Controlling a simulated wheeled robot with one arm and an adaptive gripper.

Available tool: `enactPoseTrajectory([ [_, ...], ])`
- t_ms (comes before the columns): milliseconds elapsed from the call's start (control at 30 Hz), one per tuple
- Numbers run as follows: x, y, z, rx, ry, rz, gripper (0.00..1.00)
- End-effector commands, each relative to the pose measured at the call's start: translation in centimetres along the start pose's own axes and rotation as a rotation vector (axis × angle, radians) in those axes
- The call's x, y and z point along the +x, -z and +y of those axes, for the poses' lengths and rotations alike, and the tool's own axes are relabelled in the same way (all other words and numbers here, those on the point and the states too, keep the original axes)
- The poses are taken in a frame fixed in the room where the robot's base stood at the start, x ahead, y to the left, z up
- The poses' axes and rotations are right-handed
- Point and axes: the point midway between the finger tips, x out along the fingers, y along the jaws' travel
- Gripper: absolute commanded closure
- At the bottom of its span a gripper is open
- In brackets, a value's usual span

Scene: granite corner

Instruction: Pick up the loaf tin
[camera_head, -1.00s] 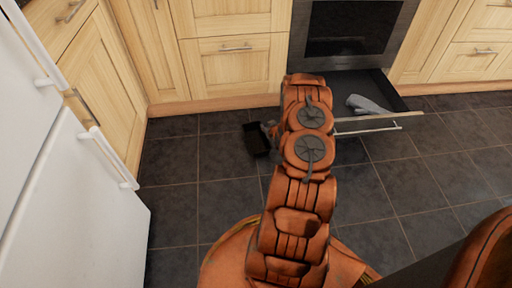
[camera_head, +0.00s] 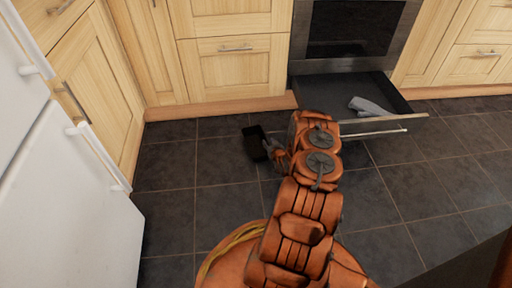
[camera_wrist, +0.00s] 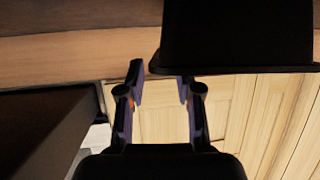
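The loaf tin is a black, rectangular, open-topped tin. In the head view the loaf tin (camera_head: 252,146) appears upright on the dark tiled floor, just left of my arm's end. In the wrist view, which looks upside down, the loaf tin (camera_wrist: 238,35) fills the upper right with its rim towards the middle. My gripper (camera_wrist: 162,82) is open, with a clear gap between its fingers. One fingertip overlaps the near end of the rim in the picture; I cannot tell whether it touches. In the head view my gripper (camera_head: 272,147) is partly hidden beside the tin.
An open drawer (camera_head: 345,92) under the oven (camera_head: 355,30) sticks out beyond my arm, with a grey item (camera_head: 370,106) inside. A white fridge (camera_head: 65,190) stands at left. Wooden cabinets (camera_head: 235,70) line the back. The floor between the fridge and the tin is clear.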

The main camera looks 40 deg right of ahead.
Motion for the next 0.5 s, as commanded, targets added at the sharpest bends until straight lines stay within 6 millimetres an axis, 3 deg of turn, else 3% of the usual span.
enactPoseTrajectory([
  [300,3.8,-0.5,-0.3,-0.001,0.001,0.003,0.65],
  [500,4.6,-0.2,-0.2,0.000,-0.001,0.001,0.65],
])
